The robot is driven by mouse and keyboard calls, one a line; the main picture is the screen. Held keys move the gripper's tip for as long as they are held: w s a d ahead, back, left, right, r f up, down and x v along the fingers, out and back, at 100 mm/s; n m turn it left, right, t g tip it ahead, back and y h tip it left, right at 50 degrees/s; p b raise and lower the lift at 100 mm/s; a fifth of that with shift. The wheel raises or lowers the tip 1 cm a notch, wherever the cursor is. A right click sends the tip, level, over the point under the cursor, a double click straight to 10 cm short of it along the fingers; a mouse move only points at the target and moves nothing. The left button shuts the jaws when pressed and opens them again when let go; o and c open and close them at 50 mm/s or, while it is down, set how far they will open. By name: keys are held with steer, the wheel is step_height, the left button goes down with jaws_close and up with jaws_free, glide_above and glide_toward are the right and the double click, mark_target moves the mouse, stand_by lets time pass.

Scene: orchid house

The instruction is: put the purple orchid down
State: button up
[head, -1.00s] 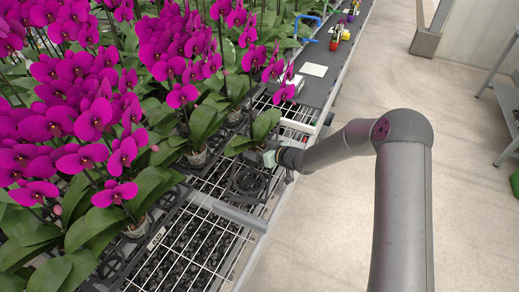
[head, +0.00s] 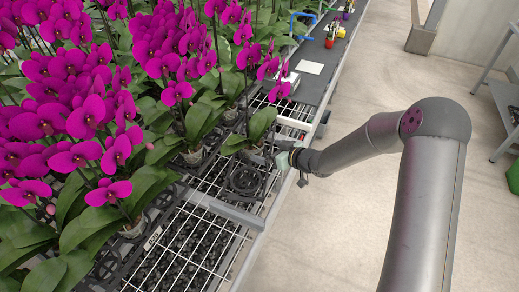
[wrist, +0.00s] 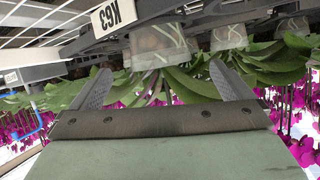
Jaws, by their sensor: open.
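A purple orchid with broad green leaves (head: 262,123) stands upright at the aisle edge of the bench in the head view. Magenta flowers (head: 268,66) show above it, though I cannot tell which stem bears them. In the wrist view, a clear pot with pale roots (wrist: 157,46) stands ahead, beyond my fingertips. My gripper (head: 277,157) is on the aisle side of the orchid, low beside its pot. In the wrist view my gripper (wrist: 160,82) has its two fingers wide apart with nothing held between them. The pot's base is partly hidden in the head view.
An empty black ring holder (head: 246,179) sits on the bench just nearer than the orchid. Dense purple orchids (head: 75,110) fill the left. Bare wire mesh (head: 195,235) lies in front; the aisle floor (head: 330,220) is clear.

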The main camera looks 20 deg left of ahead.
steer(key=v, duration=0.5)
steer(key=shift+d, duration=0.1)
steer(key=s+d+r+m+t+h, duration=0.1)
steer(key=s+d+r+m+h, duration=0.15)
steer(key=d+h, duration=0.45)
steer(key=s+d+r+m+h, duration=0.1)
steer(key=d+r+m+h, duration=0.25)
steer(key=d, duration=0.85)
steer(key=s+d+r+m+g+h, duration=0.2)
steer(key=s+d+r+h, duration=0.15)
steer(key=s+d, duration=0.5)
steer(key=s+a+r+m+g+y, duration=0.1)
steer(key=s+r+m+g, duration=0.2)
steer(key=s, duration=1.5)
steer(key=shift+s+m+g+y, duration=0.3)
steer(key=shift+g, duration=0.3)
steer(key=shift+r, duration=0.15)
